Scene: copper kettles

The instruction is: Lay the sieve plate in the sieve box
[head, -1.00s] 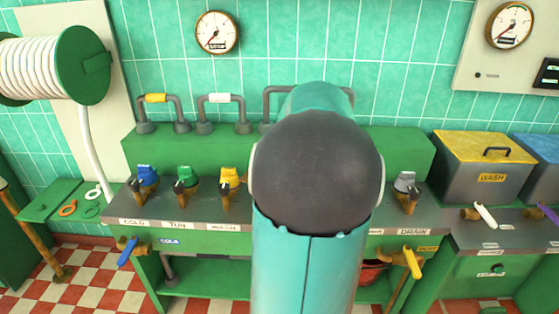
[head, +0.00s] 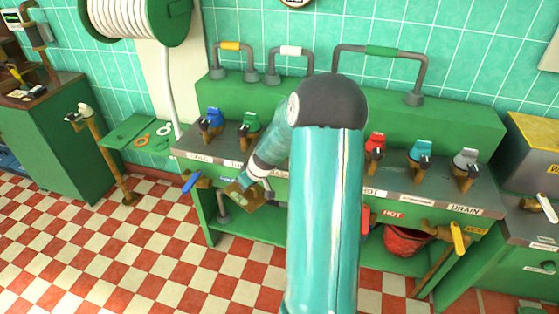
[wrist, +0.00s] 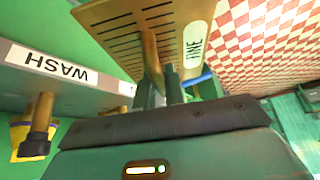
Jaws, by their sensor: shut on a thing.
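The sieve plate (wrist: 145,30) is a flat brass-coloured plate with rows of slots and a white label that seems to read FINE. My gripper (wrist: 160,92) is shut on the plate's upright brass handle (wrist: 151,55) in the wrist view. In the head view the plate (head: 243,197) shows small and tilted in front of the bench's front edge, left of my forearm. My gripper (head: 258,180) there is partly hidden by my arm. I cannot make out the sieve box in either view.
The green bench (head: 455,125) carries several coloured taps, with a blue-handled valve (head: 192,182) left of the plate and a yellow-handled one (head: 458,237) at right. A red bucket (head: 405,240) sits below. The checkered floor (head: 90,250) at left is open.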

